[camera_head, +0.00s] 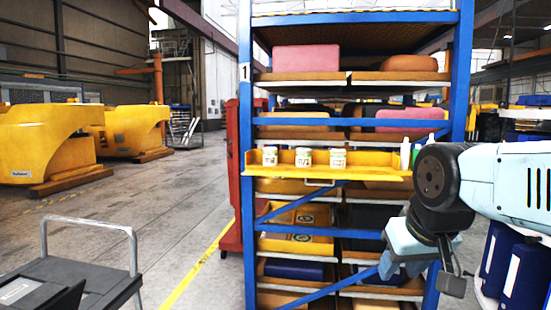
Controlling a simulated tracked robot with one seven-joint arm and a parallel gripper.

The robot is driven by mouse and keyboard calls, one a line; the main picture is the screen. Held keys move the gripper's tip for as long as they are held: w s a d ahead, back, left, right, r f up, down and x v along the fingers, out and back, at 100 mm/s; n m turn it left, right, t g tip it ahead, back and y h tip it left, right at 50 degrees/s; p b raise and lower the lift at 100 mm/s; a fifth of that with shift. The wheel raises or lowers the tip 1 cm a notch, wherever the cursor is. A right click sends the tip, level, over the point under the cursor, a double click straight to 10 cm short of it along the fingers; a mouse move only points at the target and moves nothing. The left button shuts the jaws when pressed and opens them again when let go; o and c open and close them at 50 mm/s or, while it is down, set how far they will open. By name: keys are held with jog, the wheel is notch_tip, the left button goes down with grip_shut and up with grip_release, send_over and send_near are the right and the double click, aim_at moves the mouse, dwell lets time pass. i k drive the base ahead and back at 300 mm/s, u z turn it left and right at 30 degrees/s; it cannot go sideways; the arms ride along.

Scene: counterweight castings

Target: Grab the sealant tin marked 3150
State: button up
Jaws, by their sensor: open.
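Three small pale tins with printed labels stand upright in a row on a yellow tray shelf (375,172) on the front of a blue rack. They are the left tin (270,156), the middle tin (303,158) and the right tin (338,158). The label numbers are too small to read surely, so I cannot tell which is marked 3150. My gripper (421,274) is open, below and to the right of the tray, apart from the tins. Nothing shows between its fingers.
The blue rack (246,200) holds several bins and boxes. A dark cart (60,285) stands at lower left.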

aim_at(270, 154)
jog(key=z, duration=0.45)
jog(key=i, duration=1.8)
jog(key=u, duration=0.55)
jog(key=k, duration=0.85)
jog(key=u, duration=0.2)
jog(key=i, duration=0.85)
jog(key=z, duration=0.05)
